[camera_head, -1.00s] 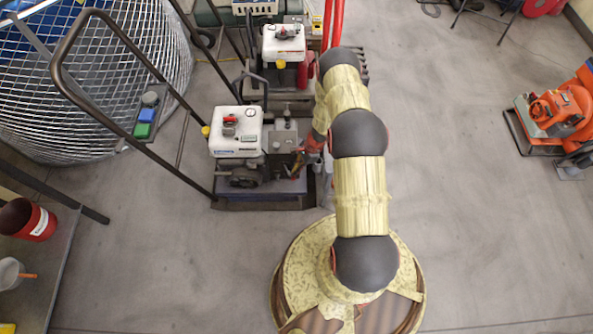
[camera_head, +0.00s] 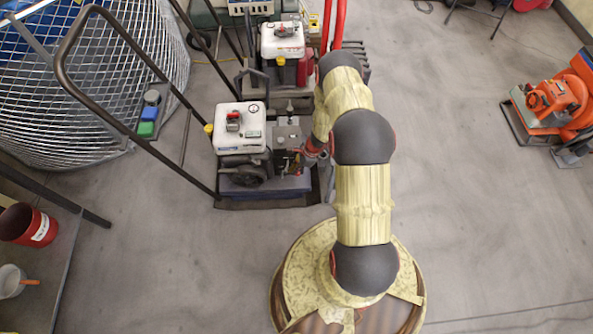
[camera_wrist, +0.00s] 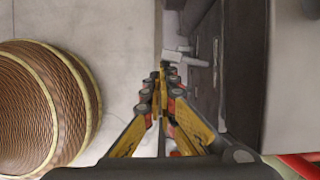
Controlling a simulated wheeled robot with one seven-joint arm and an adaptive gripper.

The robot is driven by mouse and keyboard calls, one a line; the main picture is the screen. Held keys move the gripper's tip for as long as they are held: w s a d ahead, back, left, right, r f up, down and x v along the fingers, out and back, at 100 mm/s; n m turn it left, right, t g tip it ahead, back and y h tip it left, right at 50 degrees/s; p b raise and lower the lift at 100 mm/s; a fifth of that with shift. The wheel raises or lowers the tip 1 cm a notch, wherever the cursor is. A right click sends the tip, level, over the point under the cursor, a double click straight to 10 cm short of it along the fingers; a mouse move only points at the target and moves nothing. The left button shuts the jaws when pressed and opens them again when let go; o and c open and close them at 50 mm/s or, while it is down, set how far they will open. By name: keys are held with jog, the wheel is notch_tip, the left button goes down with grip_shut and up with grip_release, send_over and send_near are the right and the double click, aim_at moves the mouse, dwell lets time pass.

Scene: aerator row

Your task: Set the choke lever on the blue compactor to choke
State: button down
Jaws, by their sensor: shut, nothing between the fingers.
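The blue compactor (camera_head: 265,186) stands left of my arm in the head view, with a white tank on top and a blue base plate. My gripper (camera_head: 297,163) is at the right side of its engine, low beside the dark grey engine parts. In the wrist view my gripper (camera_wrist: 160,77) is shut and empty, its yellow fingers together. A small pale grey tab (camera_wrist: 172,57) on a bar lies just beyond the fingertips, beside the dark engine side; I cannot tell whether they touch. I cannot make out for sure whether this tab is the choke lever, or its setting.
A second machine with a white tank (camera_head: 283,40) stands close behind. The compactor's long handle (camera_head: 128,128) reaches out to the left, near a wire cage (camera_head: 95,85). A red bucket (camera_head: 38,226) is at far left, an orange machine (camera_head: 545,105) at right. The floor between is clear.

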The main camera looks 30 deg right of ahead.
jog(key=shift+a, duration=0.25)
jog(key=shift+w, duration=0.1)
jog(key=shift+w+d, duration=0.4)
jog(key=shift+d, duration=0.3)
jog(key=s+a+p+v, duration=0.1)
jog(key=p+v, duration=0.4)
jog(key=v, duration=0.4)
jog(key=shift+s+r+p, duration=0.3)
jog(key=shift+r+p, duration=0.1)
